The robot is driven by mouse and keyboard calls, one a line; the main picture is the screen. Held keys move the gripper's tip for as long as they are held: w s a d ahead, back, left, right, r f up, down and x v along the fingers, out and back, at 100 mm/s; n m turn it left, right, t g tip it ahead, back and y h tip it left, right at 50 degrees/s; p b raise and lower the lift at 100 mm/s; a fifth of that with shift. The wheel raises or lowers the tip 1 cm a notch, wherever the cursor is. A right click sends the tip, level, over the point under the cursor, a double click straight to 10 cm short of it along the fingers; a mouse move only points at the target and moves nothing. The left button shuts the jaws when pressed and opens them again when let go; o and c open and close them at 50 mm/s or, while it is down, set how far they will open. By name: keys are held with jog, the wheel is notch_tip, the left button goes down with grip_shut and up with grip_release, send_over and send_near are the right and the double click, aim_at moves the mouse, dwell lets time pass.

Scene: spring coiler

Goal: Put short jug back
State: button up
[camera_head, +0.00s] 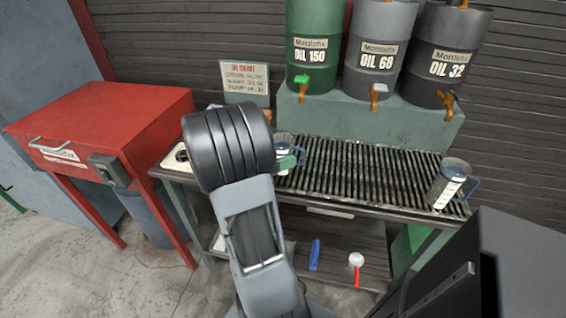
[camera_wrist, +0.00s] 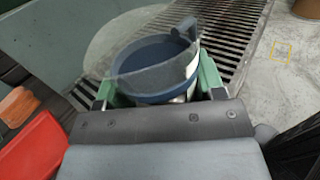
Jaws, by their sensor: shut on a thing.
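My gripper (camera_wrist: 158,86) is shut on a clear jug (camera_wrist: 152,84) with a dark blue rim and handle. Its green fingers lie on both sides of the jug in the wrist view. In the head view this jug (camera_head: 282,146) shows partly behind my arm, at the left part of the slatted rack (camera_head: 350,178). I cannot tell whether its base touches the slats. A second clear jug (camera_head: 447,186) with a blue handle and white scale stands upright at the right end of the rack.
Three oil drums, green (camera_head: 314,60), grey (camera_head: 379,55) and dark (camera_head: 445,62), stand on a raised ledge behind the rack, with taps facing forward. A sign (camera_head: 245,78) stands left of them. A red cabinet (camera_head: 105,120) is at the left. The rack's middle is clear.

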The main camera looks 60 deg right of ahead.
jog(key=shift+f, duration=1.35)
jog(key=shift+f+b, duration=0.2)
jog(key=shift+b, duration=0.1)
jog(key=o, duration=1.1)
